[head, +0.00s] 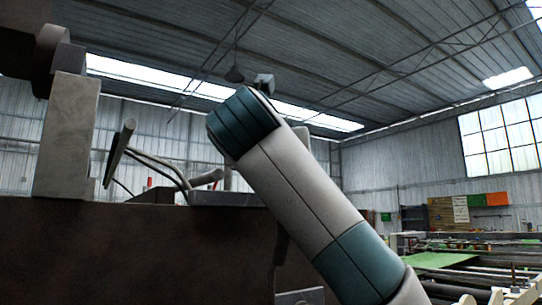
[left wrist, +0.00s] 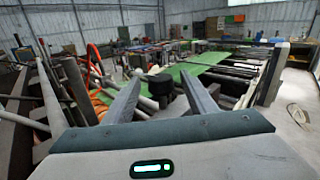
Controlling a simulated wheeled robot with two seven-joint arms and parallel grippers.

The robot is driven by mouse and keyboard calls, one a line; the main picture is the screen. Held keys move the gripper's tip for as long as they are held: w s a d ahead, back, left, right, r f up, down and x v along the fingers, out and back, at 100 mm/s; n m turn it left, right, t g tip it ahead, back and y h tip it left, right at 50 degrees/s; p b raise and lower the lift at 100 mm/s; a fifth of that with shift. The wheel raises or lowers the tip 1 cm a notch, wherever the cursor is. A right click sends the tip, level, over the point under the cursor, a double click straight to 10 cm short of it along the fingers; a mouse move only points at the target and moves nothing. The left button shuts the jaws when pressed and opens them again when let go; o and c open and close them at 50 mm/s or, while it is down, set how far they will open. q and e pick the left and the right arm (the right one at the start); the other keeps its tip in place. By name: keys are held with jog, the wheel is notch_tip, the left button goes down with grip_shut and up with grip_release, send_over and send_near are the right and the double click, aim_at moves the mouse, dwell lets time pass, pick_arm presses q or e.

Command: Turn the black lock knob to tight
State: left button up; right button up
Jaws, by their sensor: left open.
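A round black knob (left wrist: 160,84) shows in the left wrist view, near the middle, on a dark stem; I take it to be the lock knob. My left gripper (left wrist: 161,77) is open, with one finger to each side of the knob in the picture. I see no contact between fingers and knob, and the depth gap is hard to judge. Any tight mark or pointer on the knob is too small to see. The knob cannot be made out in the head view, where one of my arm's links crosses the middle. My right gripper is not in view.
In the left wrist view a green sheet (left wrist: 190,74) lies beyond the knob, with an orange hose (left wrist: 94,54) and rods at left. In the head view a dark brown machine body (head: 130,250) fills the lower left, with a grey upright block (head: 66,138) above.

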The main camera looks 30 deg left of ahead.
pick_arm(q)
jog(key=v, duration=1)
jog(key=shift+s+b, duration=0.2)
jog(key=shift+b, duration=0.2)
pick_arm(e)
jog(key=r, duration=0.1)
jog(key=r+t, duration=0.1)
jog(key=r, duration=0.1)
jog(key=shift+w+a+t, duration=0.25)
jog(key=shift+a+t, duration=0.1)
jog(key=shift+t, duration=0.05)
pick_arm(q)
jog(key=shift+r, duration=0.1)
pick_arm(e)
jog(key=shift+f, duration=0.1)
